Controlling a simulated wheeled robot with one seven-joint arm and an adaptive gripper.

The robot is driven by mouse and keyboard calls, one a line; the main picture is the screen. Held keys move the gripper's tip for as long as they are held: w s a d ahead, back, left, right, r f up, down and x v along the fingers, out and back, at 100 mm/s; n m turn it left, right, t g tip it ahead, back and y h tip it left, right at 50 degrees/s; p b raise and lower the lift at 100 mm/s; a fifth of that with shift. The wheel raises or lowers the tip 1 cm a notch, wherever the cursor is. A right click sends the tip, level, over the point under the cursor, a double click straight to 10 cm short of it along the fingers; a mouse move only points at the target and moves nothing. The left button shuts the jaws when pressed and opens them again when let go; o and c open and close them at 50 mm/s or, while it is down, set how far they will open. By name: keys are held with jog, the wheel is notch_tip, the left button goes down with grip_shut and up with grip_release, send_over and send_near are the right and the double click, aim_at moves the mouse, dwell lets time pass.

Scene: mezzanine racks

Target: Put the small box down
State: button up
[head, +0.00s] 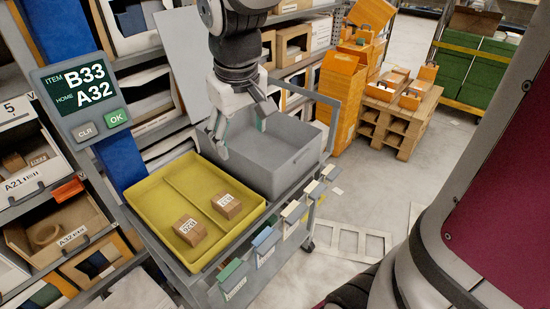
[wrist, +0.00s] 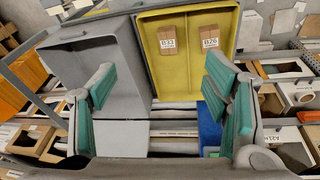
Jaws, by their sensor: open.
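Two small brown cardboard boxes lie in the yellow two-part tray (head: 146,197) on the cart. The small box labelled B33 (wrist: 168,42) is in the compartment beside the grey bin; it also shows in the head view (head: 227,207). The other box, labelled B26 (wrist: 209,40), shows in the head view (head: 189,232), in the outer compartment. My gripper (head: 240,128) is open and empty, above the back of the cart near the grey bin (head: 290,168). Its teal pads stand wide apart in the wrist view (wrist: 161,85), with nothing between them.
A screen (head: 87,95) reads ITEM B33, HOME A32. The shelf bin labelled A32 (head: 73,237) at the left holds a brown ring. The grey bin looks empty. Racks stand close behind the cart; a wooden pallet (head: 398,125) with orange boxes is at the back right.

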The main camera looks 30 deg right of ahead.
jog(key=s+r+t, duration=0.1)
jog(key=s, duration=0.7)
jog(key=s+r+m+t, duration=0.1)
jog(key=s+r, duration=0.1)
jog(key=s, duration=0.6)
jog(key=shift+s+a+r+m+y, duration=0.15)
jog(key=shift+a+r+m+y, duration=0.15)
jog(key=shift+y, duration=0.1)
